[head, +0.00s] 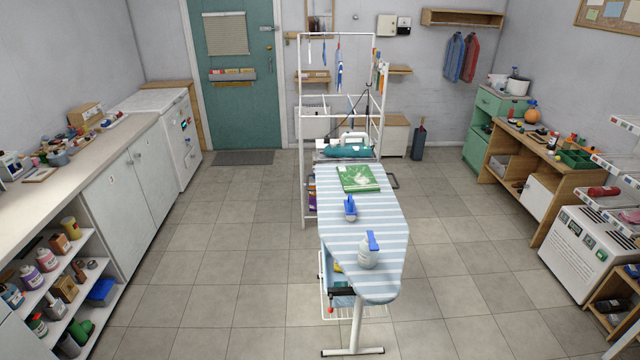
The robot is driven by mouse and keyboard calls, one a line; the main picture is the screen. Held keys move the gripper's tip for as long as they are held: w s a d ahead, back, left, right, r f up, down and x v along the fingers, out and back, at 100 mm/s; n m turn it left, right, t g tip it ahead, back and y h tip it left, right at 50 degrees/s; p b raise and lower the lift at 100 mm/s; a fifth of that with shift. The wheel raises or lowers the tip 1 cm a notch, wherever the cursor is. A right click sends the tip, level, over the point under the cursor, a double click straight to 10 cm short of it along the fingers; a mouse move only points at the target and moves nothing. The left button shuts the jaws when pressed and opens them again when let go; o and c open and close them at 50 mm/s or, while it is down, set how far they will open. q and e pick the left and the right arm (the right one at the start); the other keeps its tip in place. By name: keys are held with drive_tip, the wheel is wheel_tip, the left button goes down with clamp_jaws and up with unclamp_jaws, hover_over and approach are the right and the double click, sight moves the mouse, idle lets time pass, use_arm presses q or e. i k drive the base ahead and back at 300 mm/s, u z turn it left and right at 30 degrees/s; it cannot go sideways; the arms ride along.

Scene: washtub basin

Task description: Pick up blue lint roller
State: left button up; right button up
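A small blue object with a white part, which looks like the blue lint roller (350,207), lies on the striped ironing board (385,290), around the middle of its length. A white spray bottle with a blue head (368,251) stands nearer on the board. A green book or packet (357,178) lies just beyond the roller. A teal iron (348,148) is at the far end. Neither of my grippers shows in the head view.
A white rack (303,150) stands behind the board. A long counter (90,155) with open shelves runs along the left. A white appliance (580,245) and a wooden bench (545,150) line the right. Tiled floor is clear on both sides of the board.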

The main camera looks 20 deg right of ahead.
sight(350, 209)
drive_tip(key=i, duration=2.25)
drive_tip(key=z, duration=2.5)
